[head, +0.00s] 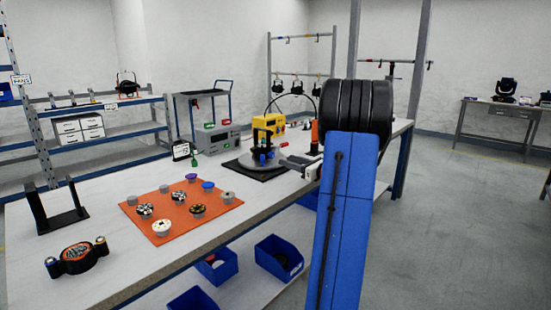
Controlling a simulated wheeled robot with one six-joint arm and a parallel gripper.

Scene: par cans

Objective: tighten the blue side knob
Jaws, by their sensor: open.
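A dark par can (259,150) sits on a round grey turntable (247,165) on the workbench, with yellow and blue parts around it. Small blue knobs show at its side; the nearer one (263,158) faces me. My gripper (283,153) is open, just right of the par can and the blue knob, and looks apart from them. The fingers are small in the picture, so the exact gap to the knob cannot be told. My blue arm hides part of the bench to the right.
An orange mat (166,228) with several round parts lies nearer on the bench. A grey device (217,139) stands behind left of the turntable, and an orange bottle (314,136) to the right. A black bracket (57,212) and a dark two-ended part (77,257) are at left.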

